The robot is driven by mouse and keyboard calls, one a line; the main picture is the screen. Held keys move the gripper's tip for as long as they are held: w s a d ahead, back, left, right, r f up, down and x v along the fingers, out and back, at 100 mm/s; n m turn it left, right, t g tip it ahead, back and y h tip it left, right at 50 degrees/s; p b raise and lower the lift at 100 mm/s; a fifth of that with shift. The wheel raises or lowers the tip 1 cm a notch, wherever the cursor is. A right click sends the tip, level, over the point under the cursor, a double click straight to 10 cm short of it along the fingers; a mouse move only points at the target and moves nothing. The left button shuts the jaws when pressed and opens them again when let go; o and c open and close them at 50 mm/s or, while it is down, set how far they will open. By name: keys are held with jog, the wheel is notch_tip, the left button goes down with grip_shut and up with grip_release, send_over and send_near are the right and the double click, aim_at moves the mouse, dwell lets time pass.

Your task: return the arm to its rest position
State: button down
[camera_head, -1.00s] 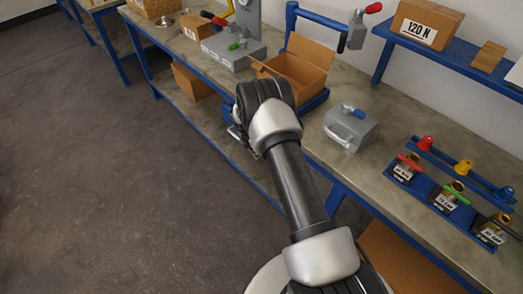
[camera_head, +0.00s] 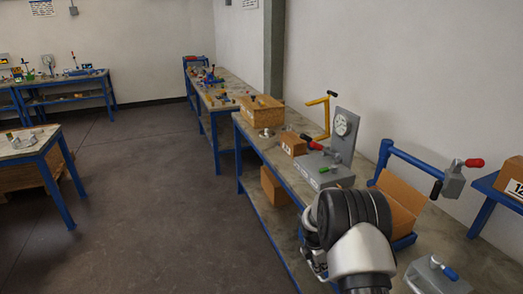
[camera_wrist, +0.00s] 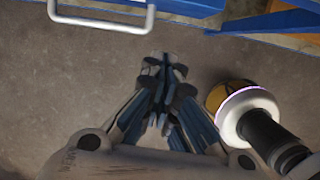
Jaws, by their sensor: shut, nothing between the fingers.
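My gripper (camera_wrist: 163,100) is shut and empty in the wrist view, with bare grey floor behind its fingers. In the head view my arm reaches in from the lower right, and its wrist covers part of the near workbench (camera_head: 272,160). The gripper itself is mostly hidden there behind the wrist. In the wrist view a white handle (camera_wrist: 102,24) and the blue bench frame (camera_wrist: 265,22) show at the top, apart from the fingertips.
The near bench holds an open cardboard box (camera_head: 402,203), a gauge stand (camera_head: 343,135), a grey block with a blue-handled lever (camera_head: 437,277) and a closed carton (camera_head: 262,111). More benches stand at the back and far left. The floor (camera_head: 150,200) left of the bench is clear.

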jog(key=s+a+r+m+t, duration=0.1)
jog(key=s+a+r+m, duration=0.2)
jog(key=r, duration=0.7)
jog(key=s+r+m+y, duration=0.1)
jog(key=s+r+m, duration=0.4)
jog(key=r, duration=0.4)
jog(key=s+a+r+m+t, duration=0.15)
jog(key=s+r, duration=0.35)
jog(key=r, duration=0.5)
jog(key=s+a+r+m, duration=0.2)
jog(key=s+m, duration=0.3)
jog(key=s, duration=0.7)
jog(key=s+a+r+m+t+y, duration=0.1)
jog(key=s+a+r+m, duration=0.1)
jog(key=s+m, duration=0.4)
jog(key=s+a, duration=0.1)
jog(key=s, duration=0.4)
jog(key=shift+s+r+y, duration=0.3)
jog(key=shift+s+r, duration=0.05)
jog(key=shift+a, duration=0.1)
